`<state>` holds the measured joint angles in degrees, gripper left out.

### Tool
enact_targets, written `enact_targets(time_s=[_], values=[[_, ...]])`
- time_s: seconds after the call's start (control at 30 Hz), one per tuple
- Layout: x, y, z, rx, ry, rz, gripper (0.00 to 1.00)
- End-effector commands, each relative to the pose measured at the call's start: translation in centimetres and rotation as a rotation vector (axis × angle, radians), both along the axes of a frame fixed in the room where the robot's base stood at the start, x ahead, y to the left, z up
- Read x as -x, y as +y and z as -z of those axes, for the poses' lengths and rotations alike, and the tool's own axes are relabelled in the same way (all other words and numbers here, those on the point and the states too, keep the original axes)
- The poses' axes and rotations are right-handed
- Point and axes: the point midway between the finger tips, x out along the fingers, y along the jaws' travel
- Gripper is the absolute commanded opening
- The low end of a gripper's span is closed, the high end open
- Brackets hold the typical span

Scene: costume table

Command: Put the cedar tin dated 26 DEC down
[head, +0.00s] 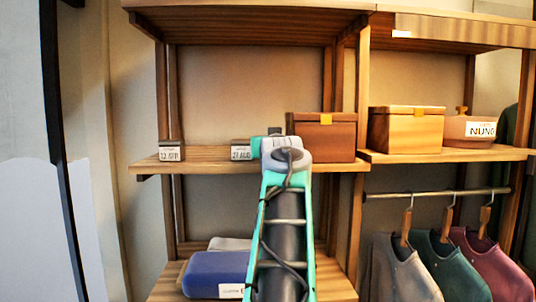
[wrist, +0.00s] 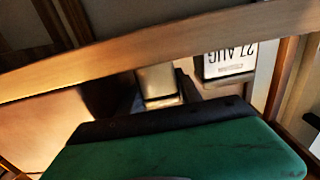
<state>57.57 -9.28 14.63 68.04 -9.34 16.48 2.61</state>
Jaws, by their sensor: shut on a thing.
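My gripper (head: 274,138) is at the height of the middle shelf, left of a brown box, and my own arm hides most of it in the head view. It is shut on a small tin, whose pale face (wrist: 159,82) shows beyond the dark green gripper body in the wrist view. I cannot read a date on this tin, and I cannot tell whether it touches the shelf. A tin marked 27 AUG (head: 241,150) stands on the shelf just left of my gripper; it also shows upside down in the wrist view (wrist: 229,58). A tin marked 12 APR (head: 170,151) stands at the shelf's left end.
The middle shelf (head: 205,166) has bare room between the two dated tins. The brown box (head: 326,138) stands right of my gripper. Another box (head: 405,129) is further right. A blue case (head: 215,274) lies below. Garments (head: 400,270) hang from a rail at lower right.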

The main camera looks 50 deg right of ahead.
Motion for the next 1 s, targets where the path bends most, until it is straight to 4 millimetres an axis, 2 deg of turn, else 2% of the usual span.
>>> enact_targets(time_s=[0.03,0.17,0.37,0.4,0.5,0.83,1.0], values=[[0.2,0.0,0.8,0.003,-0.003,0.002,0.00],[0.1,0.0,0.3,0.004,-0.002,0.002,0.00],[0.1,0.0,0.9,0.002,-0.002,0.002,0.00],[0.1,0.0,0.8,0.002,-0.001,0.002,0.43],[0.1,0.0,0.8,0.002,-0.001,0.001,0.50],[0.2,0.1,0.2,0.003,-0.001,0.002,0.50],[2.6,2.9,0.8,0.007,-0.003,0.002,0.50]])
